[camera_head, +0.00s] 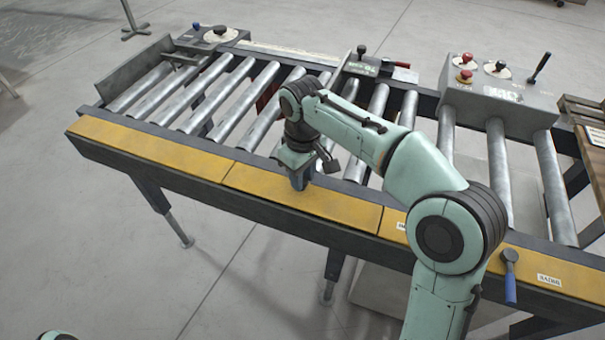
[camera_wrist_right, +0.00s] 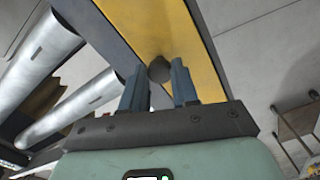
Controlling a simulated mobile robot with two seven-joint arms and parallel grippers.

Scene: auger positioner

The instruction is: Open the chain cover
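The chain cover is a row of yellow panels along the front edge of the roller conveyor: a left panel (camera_head: 150,151), a middle panel (camera_head: 335,207) and a right panel (camera_head: 545,262). My right gripper (camera_head: 301,184) points down over the rear part of the middle panel. In the right wrist view, its two blue-grey fingers (camera_wrist_right: 158,84) stand apart over the yellow panel (camera_wrist_right: 196,50). A dark round spot (camera_wrist_right: 159,69) on the panel lies between the fingertips; I cannot tell whether it is a hole or a knob. Contact is unclear. The left gripper is out of view.
Metal rollers (camera_head: 243,105) lie behind the cover. A grey control box (camera_head: 500,95) with knobs and a lever stands at the back right. A blue-handled lever (camera_head: 510,280) is at the front right. The floor (camera_head: 150,290) in front is clear.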

